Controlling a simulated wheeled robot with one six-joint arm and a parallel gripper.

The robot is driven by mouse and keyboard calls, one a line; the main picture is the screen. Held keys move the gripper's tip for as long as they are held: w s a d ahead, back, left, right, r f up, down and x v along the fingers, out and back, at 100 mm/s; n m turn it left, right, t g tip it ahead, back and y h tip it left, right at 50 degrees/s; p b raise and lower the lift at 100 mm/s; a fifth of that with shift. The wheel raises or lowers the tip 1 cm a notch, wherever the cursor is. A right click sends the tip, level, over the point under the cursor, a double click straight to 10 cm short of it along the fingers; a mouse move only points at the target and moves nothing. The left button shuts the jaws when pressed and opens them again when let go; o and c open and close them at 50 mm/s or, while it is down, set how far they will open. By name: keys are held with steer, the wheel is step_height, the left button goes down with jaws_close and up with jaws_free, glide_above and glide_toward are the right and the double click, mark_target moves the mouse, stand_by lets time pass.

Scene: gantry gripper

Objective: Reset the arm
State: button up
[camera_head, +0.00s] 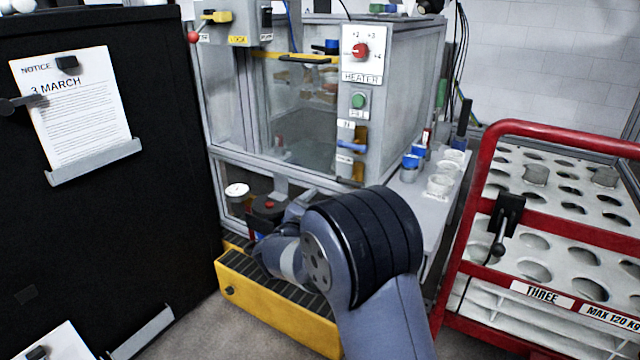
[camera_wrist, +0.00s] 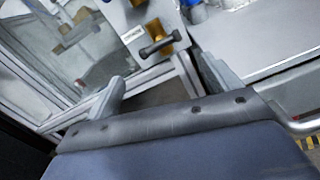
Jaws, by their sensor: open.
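My arm reaches up from the bottom of the head view, bent in front of the grey gantry machine (camera_head: 400,90). Its end points away toward the machine's lower part, and my gripper's fingers are hidden there behind the arm. In the wrist view my gripper (camera_wrist: 165,88) shows two grey fingers spread wide apart with nothing between them. Beyond the fingers are the machine's frame and a panel with a black handle (camera_wrist: 157,46) on a yellow-brown plate.
A black cabinet (camera_head: 100,220) with a notice (camera_head: 75,105) stands left. A yellow slatted unit (camera_head: 275,300) lies low beneath the arm. A red-framed rack (camera_head: 480,190) stands right. A grey shelf (camera_head: 425,205) carries cups (camera_head: 440,184). Some bare floor shows at lower left.

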mark_target(349, 184)
steer(key=b+x, duration=0.2)
steer(key=x, duration=0.8)
steer(key=shift+w+d+r, duration=0.2)
steer(key=shift+w+d, duration=0.05)
steer(key=shift+w, duration=0.05)
steer(key=shift+n+p, duration=0.5)
steer(key=shift+n, duration=0.3)
steer(key=shift+f+n, duration=0.15)
steer(key=shift+n, duration=0.15)
steer(key=shift+f, duration=0.1)
